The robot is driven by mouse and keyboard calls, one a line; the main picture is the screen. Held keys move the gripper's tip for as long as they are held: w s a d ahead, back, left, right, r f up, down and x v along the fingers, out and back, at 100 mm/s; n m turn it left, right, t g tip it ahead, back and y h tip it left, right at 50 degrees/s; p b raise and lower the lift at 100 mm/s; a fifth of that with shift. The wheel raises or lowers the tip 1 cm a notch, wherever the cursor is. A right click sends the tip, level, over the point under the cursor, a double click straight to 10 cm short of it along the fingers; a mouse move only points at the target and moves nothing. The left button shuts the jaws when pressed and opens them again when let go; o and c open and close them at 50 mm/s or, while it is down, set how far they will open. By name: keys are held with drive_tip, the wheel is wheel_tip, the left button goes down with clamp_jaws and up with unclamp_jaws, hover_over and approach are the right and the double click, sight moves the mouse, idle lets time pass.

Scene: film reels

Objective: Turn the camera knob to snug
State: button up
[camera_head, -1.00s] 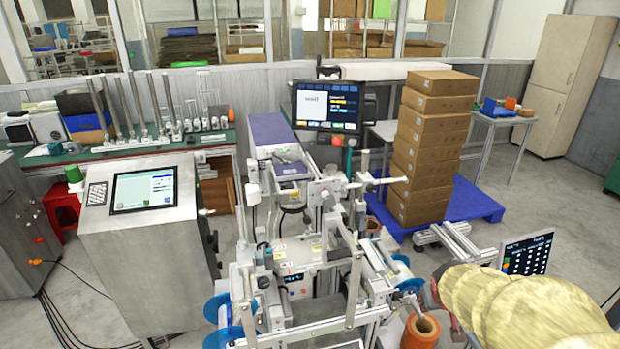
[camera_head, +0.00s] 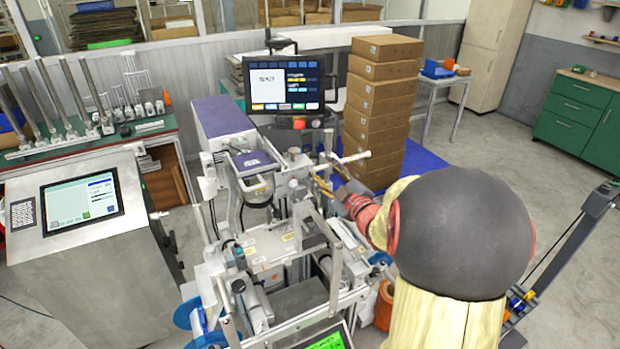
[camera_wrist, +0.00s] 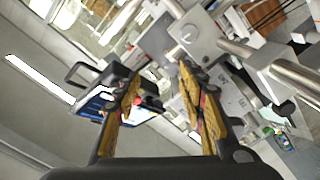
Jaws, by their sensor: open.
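The labelling machine (camera_head: 262,245) stands in the middle of the head view, with a metal post and clamp assembly (camera_head: 292,185) on its upper right side. A small rounded grey piece (camera_head: 293,153) tops that post; I cannot tell whether it is the camera knob. My gripper (camera_head: 320,172) is open beside this assembly, just to its right, with yellow-brown fingers. In the wrist view the open fingers (camera_wrist: 160,75) are apart with nothing held between them. A grey metal block (camera_wrist: 192,38) and rods lie just beyond the right finger. No knob is clearly recognisable in the wrist view.
A horizontal rod (camera_head: 345,158) sticks out right of the post, near my fingers. A monitor (camera_head: 287,84) stands behind. Stacked cartons (camera_head: 380,110) stand behind my arm. A control cabinet (camera_head: 85,250) is at left. Open floor (camera_head: 500,140) lies at right.

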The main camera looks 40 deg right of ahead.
wheel_tip(320, 180, down, 7)
drive_tip(key=b, duration=0.2)
drive_tip(key=x, duration=0.7)
drive_tip(key=shift+d+b, duration=0.15)
drive_tip(key=shift+b, duration=0.15)
drive_tip(key=shift+w, duration=0.15)
drive_tip(key=c, duration=0.3)
clamp_jaws()
